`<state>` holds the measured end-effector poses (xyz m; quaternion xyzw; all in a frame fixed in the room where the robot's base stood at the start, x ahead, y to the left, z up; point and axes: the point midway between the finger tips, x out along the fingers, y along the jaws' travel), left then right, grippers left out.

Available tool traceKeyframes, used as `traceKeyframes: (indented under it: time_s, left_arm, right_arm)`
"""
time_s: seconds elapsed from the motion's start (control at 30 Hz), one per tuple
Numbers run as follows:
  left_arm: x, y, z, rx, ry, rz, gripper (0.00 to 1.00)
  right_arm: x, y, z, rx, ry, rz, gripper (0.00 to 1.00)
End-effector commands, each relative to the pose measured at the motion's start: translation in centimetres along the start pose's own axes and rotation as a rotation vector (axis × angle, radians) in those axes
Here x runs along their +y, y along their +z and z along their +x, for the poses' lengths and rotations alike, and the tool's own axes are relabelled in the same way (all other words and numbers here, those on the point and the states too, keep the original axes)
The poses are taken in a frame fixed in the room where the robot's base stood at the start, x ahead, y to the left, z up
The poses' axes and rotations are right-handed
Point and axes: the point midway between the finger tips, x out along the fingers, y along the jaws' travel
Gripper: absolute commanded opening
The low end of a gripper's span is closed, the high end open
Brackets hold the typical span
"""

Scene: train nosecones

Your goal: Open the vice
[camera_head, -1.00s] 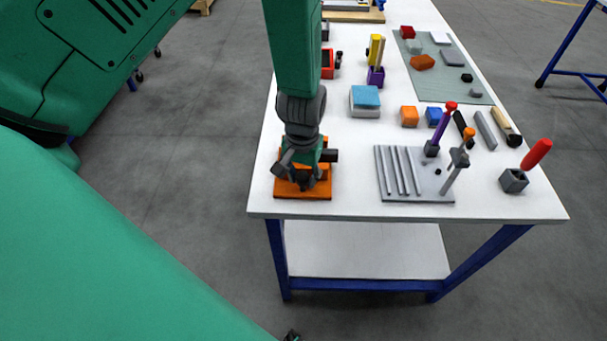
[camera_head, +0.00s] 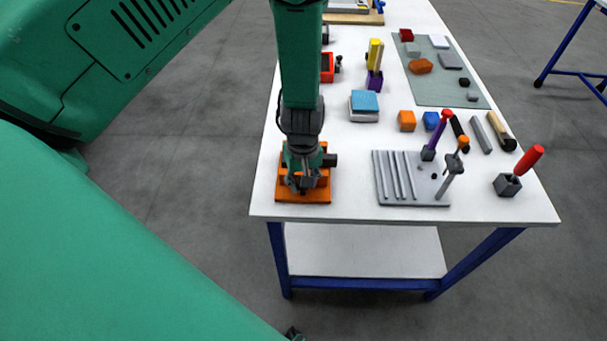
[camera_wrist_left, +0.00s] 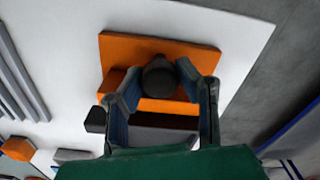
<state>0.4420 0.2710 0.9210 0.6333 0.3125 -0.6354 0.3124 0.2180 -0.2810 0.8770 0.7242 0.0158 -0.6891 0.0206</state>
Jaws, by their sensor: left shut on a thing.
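The orange vice (camera_head: 318,194) sits near the left front corner of the white table, partly hidden under my left gripper. In the left wrist view, the vice (camera_wrist_left: 150,50) shows an orange base plate and orange jaw blocks, with a round black knob (camera_wrist_left: 160,82) standing up. My left gripper (camera_head: 303,182) points down over the vice. Its two fingers (camera_wrist_left: 155,84) stand on either side of the knob, and it is shut on the knob. The left wrist view does not clearly show the contact on each finger. My right gripper is not in view.
A grey slotted board (camera_head: 408,198) with upright tools stands right of the vice. A red-handled tool in a grey holder (camera_head: 508,185) is farther right. Coloured blocks, including an orange cube (camera_head: 406,121), lie behind. The table's front edge is close to the vice.

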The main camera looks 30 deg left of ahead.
Motion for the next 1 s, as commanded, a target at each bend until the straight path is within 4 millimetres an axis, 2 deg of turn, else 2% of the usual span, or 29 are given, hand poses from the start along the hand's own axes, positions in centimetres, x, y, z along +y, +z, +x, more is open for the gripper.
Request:
traceKeyframes:
  time_s: [0.6,0.63,1.0]
  left_arm:
    - [0.26,-0.34,-0.18,0.007,0.007,-0.047,0.0]
    - [0.27,-0.35,-0.19,0.008,0.007,-0.047,0.38]
    - [0.32,-0.38,-0.45,0.008,0.007,-0.044,0.38]
  right_arm:
    - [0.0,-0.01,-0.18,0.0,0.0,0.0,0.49]
    - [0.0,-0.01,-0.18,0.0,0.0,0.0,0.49]
    - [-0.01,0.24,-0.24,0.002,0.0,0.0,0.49]
